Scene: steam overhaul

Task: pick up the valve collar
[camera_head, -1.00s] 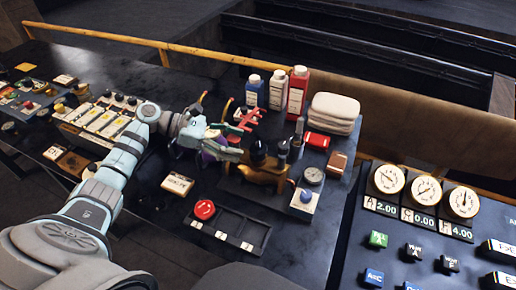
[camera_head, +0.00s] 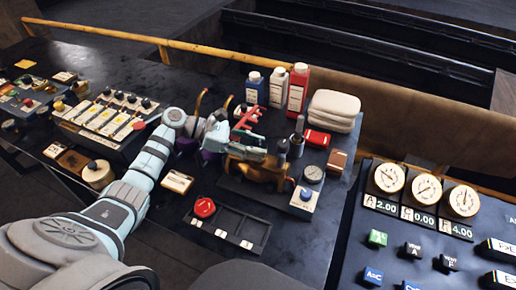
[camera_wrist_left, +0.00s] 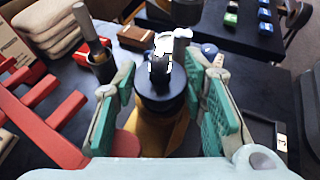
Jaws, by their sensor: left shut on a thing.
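The valve collar appears to be the dark round piece (camera_wrist_left: 160,97) in the left wrist view, with a black top. It sits upright over the brass valve body (camera_wrist_left: 157,133). I cannot tell whether the collar is clear of the body. My right gripper is not in view.
A red handled part (camera_head: 247,120) stands just behind my left gripper. Bottles (camera_head: 298,90) and folded cloths (camera_head: 334,110) are at the back.

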